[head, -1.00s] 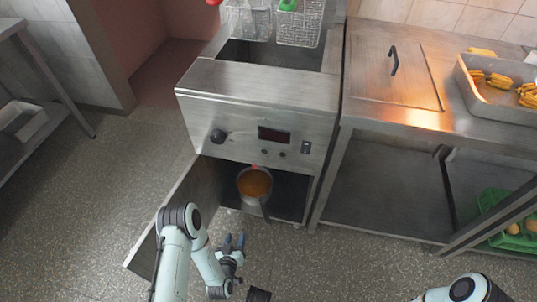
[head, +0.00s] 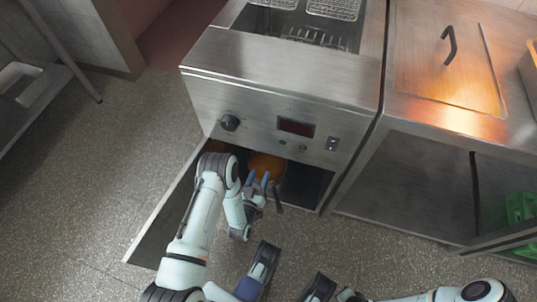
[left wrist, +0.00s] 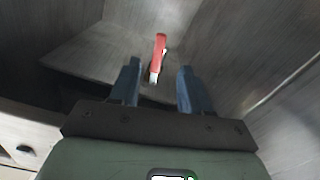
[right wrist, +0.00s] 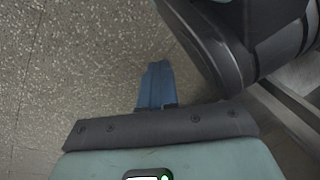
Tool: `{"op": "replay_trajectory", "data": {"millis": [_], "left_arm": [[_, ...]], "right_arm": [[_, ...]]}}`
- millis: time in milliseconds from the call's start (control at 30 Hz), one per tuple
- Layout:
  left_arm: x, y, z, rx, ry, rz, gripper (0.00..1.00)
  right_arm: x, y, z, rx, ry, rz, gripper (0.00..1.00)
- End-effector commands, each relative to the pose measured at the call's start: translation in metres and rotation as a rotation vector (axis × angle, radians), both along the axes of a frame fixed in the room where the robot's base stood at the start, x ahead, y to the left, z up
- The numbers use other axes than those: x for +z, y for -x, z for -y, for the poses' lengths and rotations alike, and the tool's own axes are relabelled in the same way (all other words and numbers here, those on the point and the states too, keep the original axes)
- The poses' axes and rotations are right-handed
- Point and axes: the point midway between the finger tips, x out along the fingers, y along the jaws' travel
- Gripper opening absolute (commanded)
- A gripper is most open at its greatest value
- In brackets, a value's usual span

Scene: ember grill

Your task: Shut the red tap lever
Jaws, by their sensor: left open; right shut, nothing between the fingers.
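The red tap lever (left wrist: 159,48) shows in the left wrist view, inside the cabinet, with a pale metal end toward me. In the head view I cannot make it out. My left gripper (head: 258,178) is open at the cabinet opening under the fryer (head: 280,75). In the left wrist view the left gripper (left wrist: 158,80) has a finger on each side of the lever's line. The lever seems to lie beyond the fingertips, and I see no contact. My right gripper (right wrist: 155,82) is shut and empty above the floor.
A pot of orange-brown liquid (head: 268,163) stands in the cabinet, partly behind my left gripper. The open cabinet door (head: 165,215) is left of the opening, beside my left arm. A steel counter (head: 440,110) stands on the right. The floor at left is clear.

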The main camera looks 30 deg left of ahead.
Motion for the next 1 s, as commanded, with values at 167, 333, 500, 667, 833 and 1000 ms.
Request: {"op": "replay_trajectory", "data": {"millis": [167,333,500,667,833,1000], "left_arm": [[-0.001,-0.042,-0.011,0.002,-0.003,0.006,0.47],[0.0,-0.073,-0.018,0.001,-0.002,0.005,0.47],[0.0,-0.092,-0.022,0.001,-0.001,0.003,0.47],[0.0,-0.1,-0.024,0.0,0.0,0.001,0.47],[0.001,-0.1,-0.024,0.0,0.0,0.001,0.47],[0.0,-0.1,-0.024,0.0,0.0,0.001,0.17]], "right_arm": [[-0.02,0.023,0.003,-0.007,-0.005,-0.077,0.0],[-0.031,0.043,0.006,-0.012,-0.009,-0.144,0.0],[-0.037,0.056,0.007,-0.017,-0.012,-0.187,0.0],[-0.039,0.061,0.008,-0.018,-0.013,-0.202,0.0],[-0.039,0.061,0.008,-0.018,-0.014,-0.203,0.0],[-0.039,0.061,0.008,-0.017,-0.013,-0.202,0.0]]}}
